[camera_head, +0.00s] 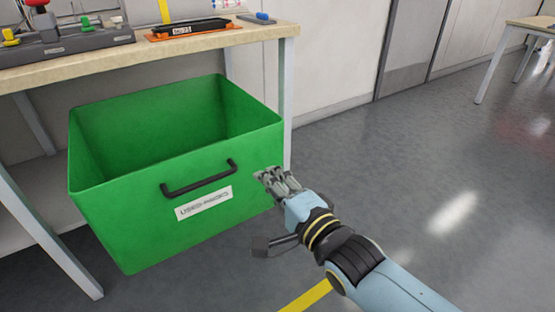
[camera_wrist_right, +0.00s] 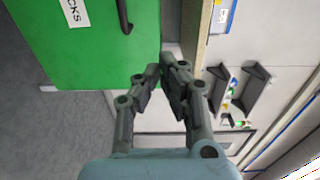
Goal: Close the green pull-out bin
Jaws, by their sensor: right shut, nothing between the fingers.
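The green pull-out bin (camera_head: 130,215) hangs out from under a workbench and stands open, its inside showing empty where I can see. A black bar handle (camera_head: 199,179) and a white label (camera_head: 204,203) are on its front panel. My right gripper (camera_head: 264,175) is shut and empty, in front of the right part of the bin's front panel, to the right of the handle. In the right wrist view the gripper (camera_wrist_right: 164,72) shows near the edge of the green front (camera_wrist_right: 80,45); I cannot tell whether it touches. My left gripper is not in view.
The workbench top (camera_head: 190,42) above the bin carries a grey fixture (camera_head: 70,45) and an orange tray (camera_head: 195,30). A bench leg (camera_head: 287,100) stands close to the bin's right side. The floor (camera_head: 420,150) to the right is clear.

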